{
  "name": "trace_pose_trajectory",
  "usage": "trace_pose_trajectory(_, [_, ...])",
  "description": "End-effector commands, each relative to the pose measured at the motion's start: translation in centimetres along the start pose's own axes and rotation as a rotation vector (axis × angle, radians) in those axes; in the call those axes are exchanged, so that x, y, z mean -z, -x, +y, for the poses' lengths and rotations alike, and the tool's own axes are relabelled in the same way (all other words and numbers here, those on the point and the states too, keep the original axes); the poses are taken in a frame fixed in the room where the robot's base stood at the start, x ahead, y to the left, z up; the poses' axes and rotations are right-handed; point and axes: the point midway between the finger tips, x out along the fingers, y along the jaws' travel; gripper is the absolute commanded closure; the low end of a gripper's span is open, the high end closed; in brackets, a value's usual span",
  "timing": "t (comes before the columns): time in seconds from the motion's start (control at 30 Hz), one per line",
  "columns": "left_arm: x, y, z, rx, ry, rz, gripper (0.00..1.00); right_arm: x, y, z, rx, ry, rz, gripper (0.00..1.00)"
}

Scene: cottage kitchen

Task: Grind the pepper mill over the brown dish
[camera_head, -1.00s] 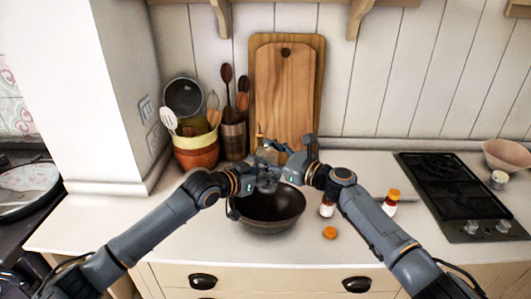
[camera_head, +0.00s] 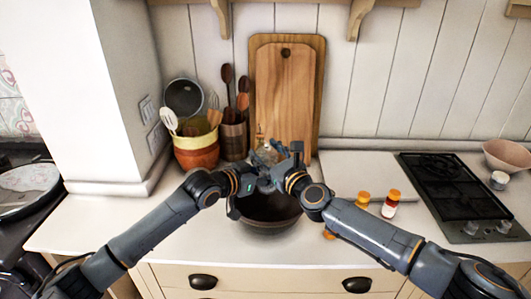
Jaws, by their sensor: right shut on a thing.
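The brown dish (camera_head: 262,222) is a dark round bowl on the counter, below my two grippers, which partly cover its far side. The pepper mill (camera_head: 260,136) seems to be the small clear thing with an orange-brown tip held up above the bowl's far side; my grippers hide most of it. My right gripper (camera_head: 284,159) is shut on it, as far as I can see. My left gripper (camera_head: 262,177) is close beside it, just above the bowl; its fingers are too covered to show whether they are open or shut.
An orange cap (camera_head: 328,236) is partly hidden by my arm. Behind are cutting boards (camera_head: 285,95) and utensil pots (camera_head: 196,152). A hob (camera_head: 450,190) is at right.

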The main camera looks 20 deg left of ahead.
Motion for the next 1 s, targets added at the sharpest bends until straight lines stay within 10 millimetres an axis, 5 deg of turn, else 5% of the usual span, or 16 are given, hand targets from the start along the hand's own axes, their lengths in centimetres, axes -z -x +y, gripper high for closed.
trace_pose_trajectory(1.0, [-0.50,-0.15,0.19,-0.003,0.004,-0.010,0.86,-0.27,-0.03,0.33,0.269,-0.002,0.061,0.78])
